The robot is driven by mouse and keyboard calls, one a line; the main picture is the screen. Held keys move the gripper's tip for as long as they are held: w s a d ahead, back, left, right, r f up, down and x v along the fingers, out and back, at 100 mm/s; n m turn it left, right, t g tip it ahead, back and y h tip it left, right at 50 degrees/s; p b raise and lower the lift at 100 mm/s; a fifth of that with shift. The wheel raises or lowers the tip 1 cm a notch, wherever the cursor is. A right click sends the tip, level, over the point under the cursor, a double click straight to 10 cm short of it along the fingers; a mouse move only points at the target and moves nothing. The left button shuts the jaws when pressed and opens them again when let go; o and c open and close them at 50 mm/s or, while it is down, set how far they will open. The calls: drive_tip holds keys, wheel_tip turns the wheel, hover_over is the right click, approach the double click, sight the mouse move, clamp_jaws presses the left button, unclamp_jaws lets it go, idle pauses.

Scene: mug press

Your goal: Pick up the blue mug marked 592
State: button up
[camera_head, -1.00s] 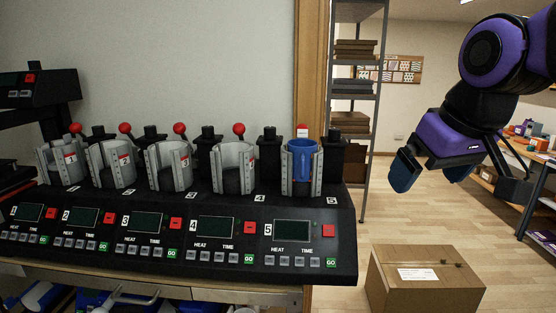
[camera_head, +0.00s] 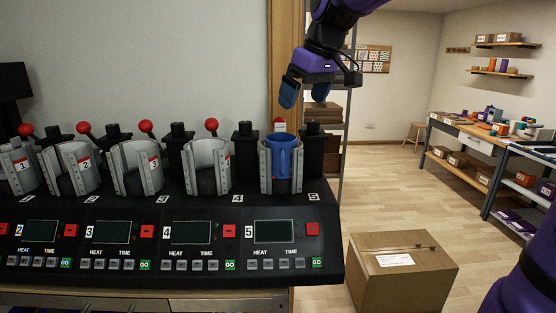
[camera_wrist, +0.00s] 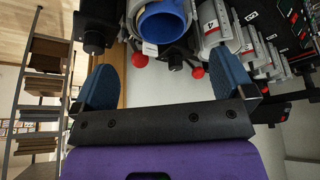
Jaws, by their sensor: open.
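A blue mug (camera_head: 283,157) stands upright in press station 5, the rightmost one, between grey clamp jaws with its handle facing the front. No number can be read on it. In the wrist view the mug (camera_wrist: 162,25) shows from above as a blue rim, near the top centre. My gripper (camera_head: 301,100) is open and empty, above and slightly right of the mug, with its fingers apart and pointing down. In the wrist view my gripper's blue fingers (camera_wrist: 165,85) are spread wide, with nothing between them.
The mug press (camera_head: 190,261) has several stations; the others in view hold no visible mug. Red-knobbed levers (camera_head: 211,125) stand behind them. A wooden post (camera_head: 283,55) and a shelf rack (camera_head: 323,122) are close behind my gripper. A cardboard box (camera_head: 402,275) sits on the floor at right.

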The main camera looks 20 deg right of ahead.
drive_tip(key=w, duration=0.2)
approach(284, 133)
wheel_tip(284, 133, down, 3)
drive_tip(key=s+a, duration=0.2)
drive_tip(key=shift+x, duration=2.65)
drive_tip(key=shift+s+a, duration=0.15)
drive_tip(key=shift+s, duration=0.05)
drive_tip(key=shift+c, duration=0.2)
drive_tip(key=c, duration=1.3)
